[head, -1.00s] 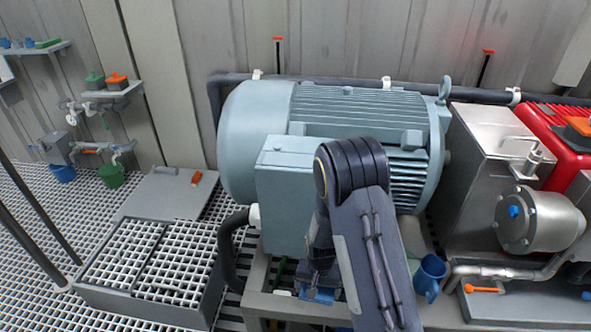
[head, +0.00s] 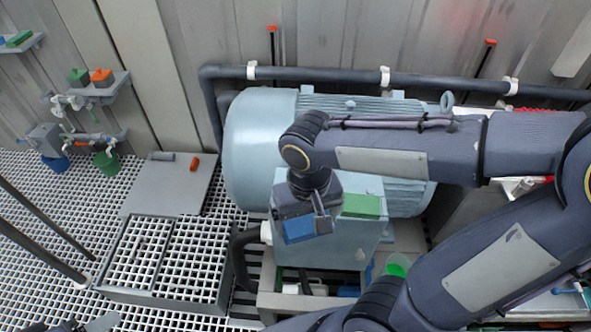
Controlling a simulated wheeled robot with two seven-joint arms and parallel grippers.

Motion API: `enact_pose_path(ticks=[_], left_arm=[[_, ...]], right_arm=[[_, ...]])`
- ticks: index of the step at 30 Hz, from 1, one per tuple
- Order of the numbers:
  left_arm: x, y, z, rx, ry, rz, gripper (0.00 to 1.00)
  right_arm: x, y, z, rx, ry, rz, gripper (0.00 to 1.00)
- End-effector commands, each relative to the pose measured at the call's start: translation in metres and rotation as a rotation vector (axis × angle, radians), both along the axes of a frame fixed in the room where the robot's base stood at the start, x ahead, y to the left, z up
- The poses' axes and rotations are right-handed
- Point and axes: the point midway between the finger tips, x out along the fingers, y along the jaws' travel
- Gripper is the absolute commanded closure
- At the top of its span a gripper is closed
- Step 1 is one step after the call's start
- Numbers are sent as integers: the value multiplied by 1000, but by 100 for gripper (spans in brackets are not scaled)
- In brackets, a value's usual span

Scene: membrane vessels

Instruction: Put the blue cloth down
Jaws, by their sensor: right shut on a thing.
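My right gripper (head: 307,215) hangs fingers-down in front of the motor's terminal box, its arm coming in from the right across the motor. It is shut on the blue cloth (head: 299,231), which shows as a small flat blue patch under and between the fingers. The cloth is up in the air, near the box's front left edge; the gripper hides part of it. A small grey and dark piece at the bottom left edge looks like the tip of my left gripper (head: 88,323); its opening cannot be made out.
A flat green thing (head: 362,206) lies on the terminal box (head: 345,240), right of the gripper. The large light-blue motor (head: 250,150) stands behind. A green cup (head: 398,264) stands right of the box, partly behind my arm. Left are a grated step (head: 165,262) and open grating floor.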

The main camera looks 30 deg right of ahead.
Motion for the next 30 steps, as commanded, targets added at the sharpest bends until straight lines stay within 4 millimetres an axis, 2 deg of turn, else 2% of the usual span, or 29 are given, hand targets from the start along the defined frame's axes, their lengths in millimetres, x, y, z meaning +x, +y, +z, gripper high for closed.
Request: enact_pose_path(ticks=[1, 3, 7, 17, 18, 24, 30], left_arm=[[0, 0, 11, 0, 0, 0, 41], [0, 0, 13, 0, 0, 0, 41], [0, 0, 15, 0, 0, 0, 41], [0, 0, 23, 0, 1, 0, 41], [0, 0, 22, 0, 0, 0, 41], [0, 0, 24, 0, 0, 0, 41], [0, 0, 25, 0, 0, 0, 41]], right_arm=[[-5, -2, 15, 2, -2, 7, 39], [-8, -4, 21, 1, 0, 13, 39], [1, -11, 17, 1, 6, 15, 39], [73, -44, -19, -1, 8, 13, 39], [79, -46, -29, 0, 10, 14, 39], [103, -57, -62, 1, 6, 17, 39], [114, -61, -75, 2, 4, 16, 39]])
